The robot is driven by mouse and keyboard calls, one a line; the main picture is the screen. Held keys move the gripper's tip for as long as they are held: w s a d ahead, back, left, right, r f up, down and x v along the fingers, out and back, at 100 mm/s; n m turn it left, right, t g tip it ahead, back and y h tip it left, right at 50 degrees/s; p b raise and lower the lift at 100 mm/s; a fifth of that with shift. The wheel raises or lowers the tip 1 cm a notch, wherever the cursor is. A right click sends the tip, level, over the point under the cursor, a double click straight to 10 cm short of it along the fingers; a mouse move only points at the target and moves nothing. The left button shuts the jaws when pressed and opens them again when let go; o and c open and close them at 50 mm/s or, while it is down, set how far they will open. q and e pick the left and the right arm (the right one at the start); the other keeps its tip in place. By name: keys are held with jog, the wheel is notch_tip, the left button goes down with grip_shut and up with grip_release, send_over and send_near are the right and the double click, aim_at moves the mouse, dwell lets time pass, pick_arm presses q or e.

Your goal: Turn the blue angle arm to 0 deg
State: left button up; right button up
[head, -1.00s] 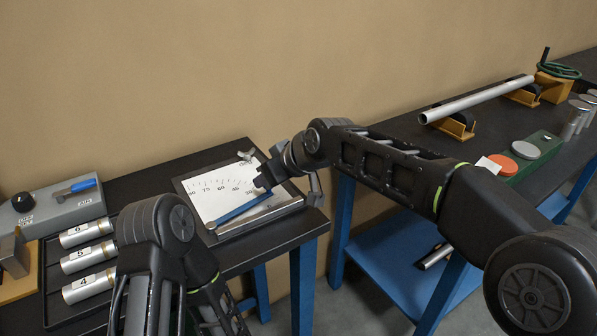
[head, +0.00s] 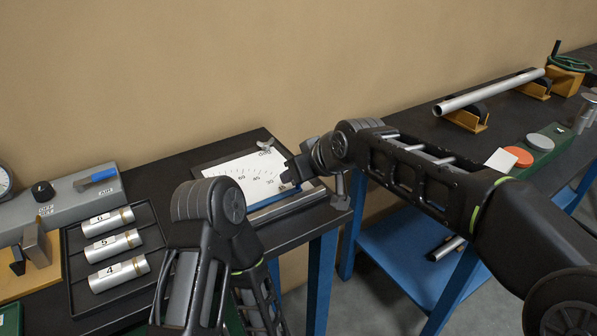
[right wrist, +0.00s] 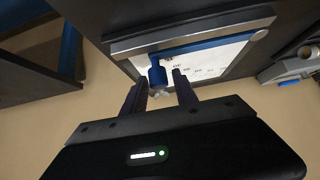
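The white angle-scale board (head: 235,168) in its dark frame lies on the left bench. The blue angle arm (head: 285,191) shows only in part in the head view, behind my arms. In the right wrist view the blue arm (right wrist: 205,46) lies nearly along the board's metal edge bar, with its upright blue knob (right wrist: 157,74) near the fingertips. My right gripper (right wrist: 161,82) is open, its two fingers apart on either side of the knob, with visible room at the right finger. In the head view it is over the board's right end (head: 290,175). My left gripper is out of view.
A tray with several numbered cylinders (head: 114,245) and a grey switch box (head: 70,193) stand left of the board. On the right bench (head: 390,150) are a metal tube (head: 490,92) on cradles and orange and grey discs. A gap separates the benches.

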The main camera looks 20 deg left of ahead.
jog(key=shift+o, duration=0.7)
jog(key=shift+r, duration=0.1)
jog(key=b+v, duration=0.1)
jog(key=v, duration=0.6)
jog(key=shift+s+d, duration=0.15)
jog(key=shift+d, duration=0.1)
jog(key=shift+r, duration=0.15)
